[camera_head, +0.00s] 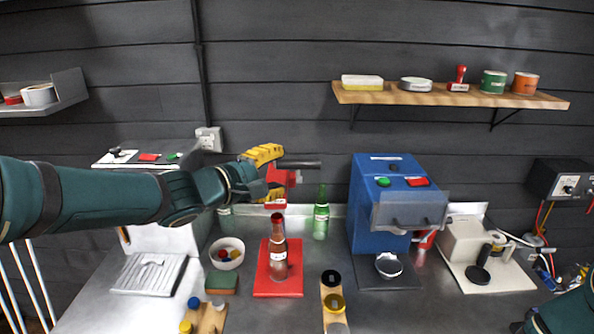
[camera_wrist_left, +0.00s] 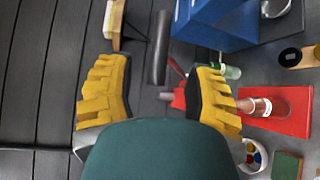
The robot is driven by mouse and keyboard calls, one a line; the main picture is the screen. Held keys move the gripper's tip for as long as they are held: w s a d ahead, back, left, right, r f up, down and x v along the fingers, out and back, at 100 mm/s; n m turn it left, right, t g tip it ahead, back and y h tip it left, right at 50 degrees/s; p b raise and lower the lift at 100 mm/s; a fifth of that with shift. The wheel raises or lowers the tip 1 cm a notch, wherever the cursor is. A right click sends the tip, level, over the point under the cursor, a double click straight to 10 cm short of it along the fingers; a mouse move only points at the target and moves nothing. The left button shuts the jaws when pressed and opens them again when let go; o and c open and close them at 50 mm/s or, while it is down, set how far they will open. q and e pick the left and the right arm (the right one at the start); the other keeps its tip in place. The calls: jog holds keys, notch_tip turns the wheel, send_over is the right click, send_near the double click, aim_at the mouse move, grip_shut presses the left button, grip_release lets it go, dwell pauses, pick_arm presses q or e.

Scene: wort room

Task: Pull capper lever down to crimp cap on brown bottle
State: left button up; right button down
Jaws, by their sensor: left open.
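The brown bottle (camera_head: 278,258) stands upright on the red base (camera_head: 262,290) of the capper. The red capper head (camera_head: 284,178) is above the bottle; the cap cannot be made out. The dark lever (camera_head: 300,164) sticks out at the top and looks roughly level in the head view. My left gripper (camera_head: 266,174) is open beside the capper head, its yellow fingers partly hiding it. In the left wrist view, the dark lever (camera_wrist_left: 160,48) shows between the two spread fingers of my left gripper (camera_wrist_left: 160,75); contact cannot be told.
A green bottle (camera_head: 321,217) stands behind the capper. A blue machine (camera_head: 378,225) is to the right. A white bowl (camera_head: 226,253), a sponge (camera_head: 222,283) and a wooden holder with jars (camera_head: 333,300) surround the base. A shelf (camera_head: 450,97) hangs above right.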

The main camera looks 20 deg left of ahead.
aim_at(293, 166)
pick_arm(q)
jog(key=b+x, duration=0.1)
jog(key=x, duration=0.5)
grip_shut()
dwell(0.3)
